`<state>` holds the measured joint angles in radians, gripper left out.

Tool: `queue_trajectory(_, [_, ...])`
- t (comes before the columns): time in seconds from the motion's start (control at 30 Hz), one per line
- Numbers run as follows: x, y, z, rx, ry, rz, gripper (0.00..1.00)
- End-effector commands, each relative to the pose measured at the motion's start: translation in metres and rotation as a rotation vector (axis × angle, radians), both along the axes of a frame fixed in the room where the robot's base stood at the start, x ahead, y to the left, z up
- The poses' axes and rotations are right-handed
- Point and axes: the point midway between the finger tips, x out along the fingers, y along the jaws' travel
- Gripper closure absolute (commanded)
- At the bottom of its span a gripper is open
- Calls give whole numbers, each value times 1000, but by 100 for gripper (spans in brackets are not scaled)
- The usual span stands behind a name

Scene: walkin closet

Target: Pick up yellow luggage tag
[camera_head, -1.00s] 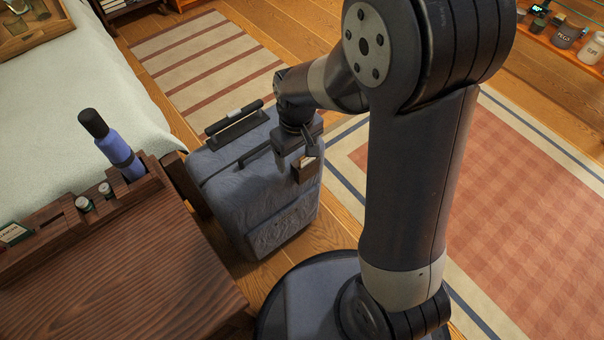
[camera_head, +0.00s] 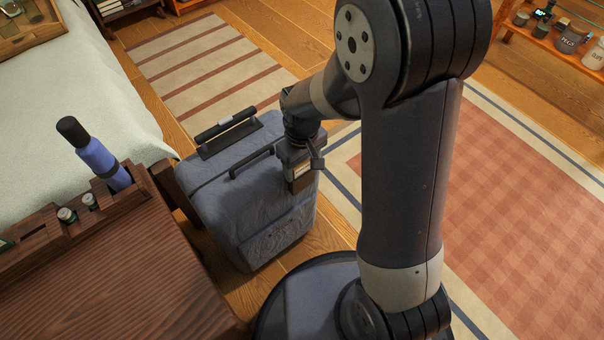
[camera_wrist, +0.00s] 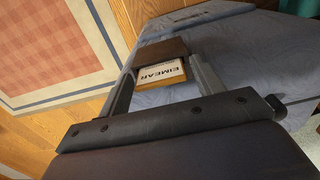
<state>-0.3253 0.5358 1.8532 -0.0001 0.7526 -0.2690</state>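The luggage tag (camera_wrist: 160,74) shows in the wrist view as a brown strip above a white label reading "EIMEAR", with a yellowish lower edge. It is at the blue-grey suitcase (camera_head: 255,205), near its upper right side. In the head view the tag (camera_head: 301,170) is partly hidden by my gripper (camera_head: 303,172). My gripper is open, with its fingers apart on either side of the tag. The wrist view shows my gripper (camera_wrist: 163,68) around the tag; I cannot tell whether either finger touches it.
The suitcase's black handles (camera_head: 228,134) rise near my arm. A dark wooden table (camera_head: 120,270) with a blue bottle (camera_head: 100,160) stands at the left, by the bed (camera_head: 75,110). A checked rug (camera_head: 520,210) lies on open floor at the right.

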Motion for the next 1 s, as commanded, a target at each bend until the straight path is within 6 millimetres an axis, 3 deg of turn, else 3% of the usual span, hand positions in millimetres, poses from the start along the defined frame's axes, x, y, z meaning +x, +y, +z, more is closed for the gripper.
queue_trajectory(0.4, [0, 0, 0, 0, 0, 0, 71])
queue_trajectory(0.67, [0, 0, 3, 1, -1, 0, 71])
queue_trajectory(0.77, [1, 0, 15, 1, -3, 0, 71])
queue_trajectory(1.0, [1, 0, 65, 2, -5, 0, 71])
